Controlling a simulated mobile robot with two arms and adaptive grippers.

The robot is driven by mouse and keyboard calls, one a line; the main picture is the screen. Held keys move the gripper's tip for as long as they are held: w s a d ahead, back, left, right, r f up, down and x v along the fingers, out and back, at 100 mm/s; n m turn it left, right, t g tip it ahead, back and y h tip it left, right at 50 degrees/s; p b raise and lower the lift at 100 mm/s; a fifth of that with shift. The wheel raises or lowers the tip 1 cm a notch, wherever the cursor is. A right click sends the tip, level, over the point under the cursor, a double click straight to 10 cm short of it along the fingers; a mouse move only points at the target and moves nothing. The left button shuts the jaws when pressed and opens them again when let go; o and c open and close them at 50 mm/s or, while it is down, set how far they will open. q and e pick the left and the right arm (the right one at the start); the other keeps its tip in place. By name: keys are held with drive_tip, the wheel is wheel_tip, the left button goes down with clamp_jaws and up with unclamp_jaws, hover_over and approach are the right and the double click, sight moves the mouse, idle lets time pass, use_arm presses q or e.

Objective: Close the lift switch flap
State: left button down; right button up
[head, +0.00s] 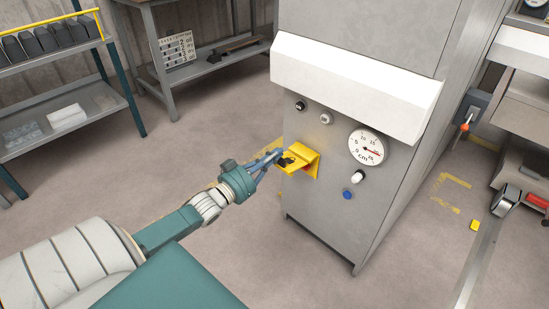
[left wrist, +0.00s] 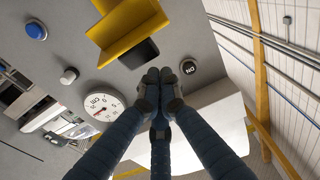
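The lift switch flap (head: 303,160) is yellow and stands out from the front of a grey cabinet, with a dark part by its left end. It also shows at the top of the left wrist view (left wrist: 128,30), as angled yellow plates beside a dark square (left wrist: 139,54). The flap looks open. My left gripper (head: 277,155) reaches in from the left, close to the flap's left end. In the left wrist view its blue-grey fingers (left wrist: 158,76) are drawn together with nothing seen between them. I cannot tell whether they touch the flap. My right gripper is not in view.
The cabinet (head: 345,225) also carries a black button (head: 300,106), white knobs, a round gauge (head: 366,147) and a blue button (head: 347,195). A white hood (head: 350,85) juts out above them. A shelf (head: 65,120) stands at left. Floor below the gripper is clear.

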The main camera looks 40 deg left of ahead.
use_arm(q)
drive_tip(key=shift+f, duration=0.2)
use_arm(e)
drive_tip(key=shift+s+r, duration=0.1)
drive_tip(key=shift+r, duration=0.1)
use_arm(q)
drive_tip(key=shift+s+f+t+b, duration=0.2)
drive_tip(key=shift+t+b, duration=0.1)
drive_tip(key=shift+b, duration=0.35)
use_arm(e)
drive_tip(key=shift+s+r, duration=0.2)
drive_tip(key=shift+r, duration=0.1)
use_arm(q)
drive_tip(key=shift+f+b, duration=0.15)
drive_tip(key=shift+b, duration=0.25)
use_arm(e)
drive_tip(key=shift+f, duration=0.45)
use_arm(q)
drive_tip(key=shift+s+f, duration=0.1)
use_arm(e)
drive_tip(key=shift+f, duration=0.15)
